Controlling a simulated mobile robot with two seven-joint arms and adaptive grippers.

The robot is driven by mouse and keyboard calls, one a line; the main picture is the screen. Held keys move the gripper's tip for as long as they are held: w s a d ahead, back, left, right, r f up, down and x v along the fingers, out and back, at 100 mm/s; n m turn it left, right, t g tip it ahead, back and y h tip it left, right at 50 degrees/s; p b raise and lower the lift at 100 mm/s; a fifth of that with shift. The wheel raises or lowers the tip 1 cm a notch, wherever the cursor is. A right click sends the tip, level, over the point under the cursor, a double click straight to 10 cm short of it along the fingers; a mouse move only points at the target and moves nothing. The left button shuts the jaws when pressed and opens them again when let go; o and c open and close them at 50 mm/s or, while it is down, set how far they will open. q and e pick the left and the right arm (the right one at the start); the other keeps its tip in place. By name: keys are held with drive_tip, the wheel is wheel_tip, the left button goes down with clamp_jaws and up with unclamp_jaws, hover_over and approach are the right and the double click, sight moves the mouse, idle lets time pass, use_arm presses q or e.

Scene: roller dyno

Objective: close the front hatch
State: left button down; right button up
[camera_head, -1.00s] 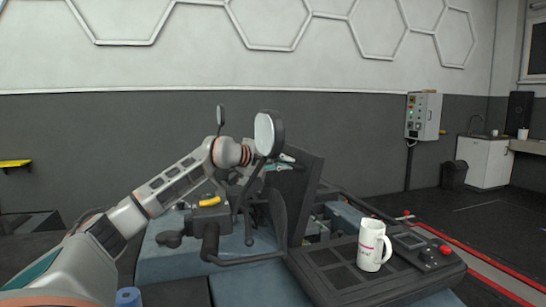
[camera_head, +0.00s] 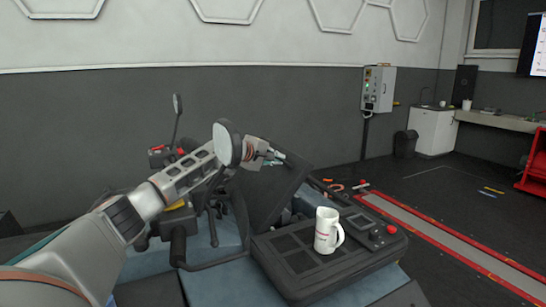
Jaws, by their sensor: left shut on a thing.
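The front hatch (camera_head: 268,195) is a dark panel on the vehicle, standing partly open and tilted in the head view. An opening with several small items inside shows beside it on the right. My left gripper (camera_head: 272,157) is at the hatch's upper edge, shut on it. My right gripper is not in view.
A white mug (camera_head: 326,232) stands on a black console (camera_head: 290,262) with a red button, close to the hatch. Handlebars (camera_head: 180,240) are at left. Open floor with a red-edged strip (camera_head: 450,245) lies to the right.

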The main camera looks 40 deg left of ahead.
use_arm(q)
drive_tip(key=shift+w+a+r, duration=0.1)
drive_tip(key=shift+r, duration=0.7)
drive_tip(key=c, duration=2.2)
unclamp_jaws()
drive_tip(key=shift+o, duration=0.2)
drive_tip(key=shift+f, duration=0.2)
drive_tip(key=shift+f, duration=0.15)
